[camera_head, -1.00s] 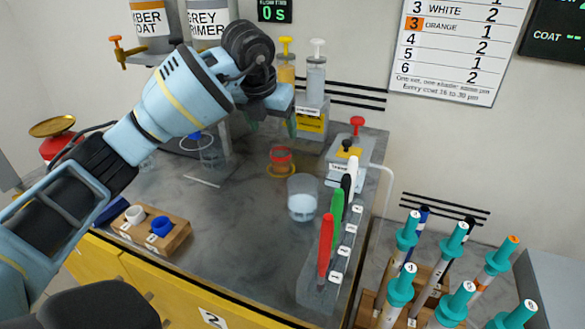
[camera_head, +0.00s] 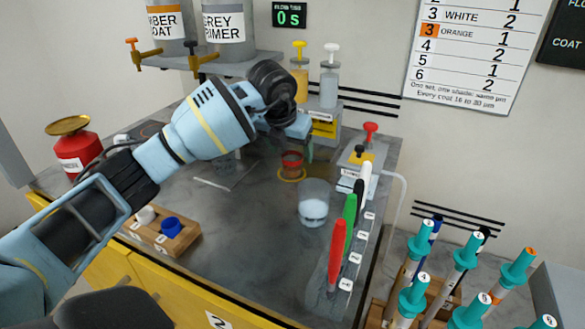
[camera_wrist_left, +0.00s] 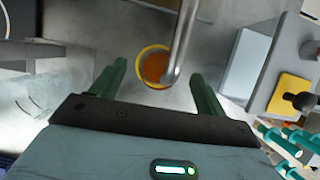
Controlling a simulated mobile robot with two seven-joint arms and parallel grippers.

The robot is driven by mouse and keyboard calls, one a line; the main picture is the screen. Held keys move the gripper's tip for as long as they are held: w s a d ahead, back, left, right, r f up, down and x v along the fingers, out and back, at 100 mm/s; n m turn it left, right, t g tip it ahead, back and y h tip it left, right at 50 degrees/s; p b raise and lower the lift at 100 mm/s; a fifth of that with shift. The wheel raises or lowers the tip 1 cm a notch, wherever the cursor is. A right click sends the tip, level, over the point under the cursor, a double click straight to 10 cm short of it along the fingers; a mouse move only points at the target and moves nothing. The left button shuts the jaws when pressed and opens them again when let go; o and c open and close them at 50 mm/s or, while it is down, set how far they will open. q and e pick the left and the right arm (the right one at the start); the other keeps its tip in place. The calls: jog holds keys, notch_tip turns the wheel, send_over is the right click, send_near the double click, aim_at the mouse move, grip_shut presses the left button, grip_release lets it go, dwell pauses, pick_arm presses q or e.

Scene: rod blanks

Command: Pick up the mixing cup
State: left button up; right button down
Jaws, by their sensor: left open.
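A small orange-red cup (camera_head: 292,163), which I take as the mixing cup, stands on a yellow ring on the grey bench. In the left wrist view the orange cup (camera_wrist_left: 154,68) lies ahead between the fingers, partly hidden by a metal spout (camera_wrist_left: 184,38). My left gripper (camera_head: 302,147) is open, pointing down just above and beside the cup. In the left wrist view its two green fingers (camera_wrist_left: 158,72) are spread and empty. Whether they touch the cup, I cannot tell. My right gripper is not in view.
A clear beaker with whitish content (camera_head: 313,206) stands in front of the cup. Pump bottles (camera_head: 329,88) stand behind. A wooden block with caps (camera_head: 178,242) sits front left.

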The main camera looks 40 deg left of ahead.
pick_arm(q)
jog(key=shift+w+f, duration=0.1)
jog(key=shift+f, duration=0.15)
jog(key=c, duration=1.4)
jog(key=shift+r, duration=0.1)
jog(key=s+d+r, duration=0.1)
jog(key=s, duration=0.4)
jog(key=s+d+r, duration=0.1)
jog(key=s, duration=0.5)
jog(key=s+d+r, duration=0.1)
jog(key=s+d, duration=0.1)
jog(key=s, duration=0.4)
jog(key=shift+s+d+r, duration=0.1)
jog(key=shift+s+r, duration=0.1)
jog(key=shift+s, duration=0.05)
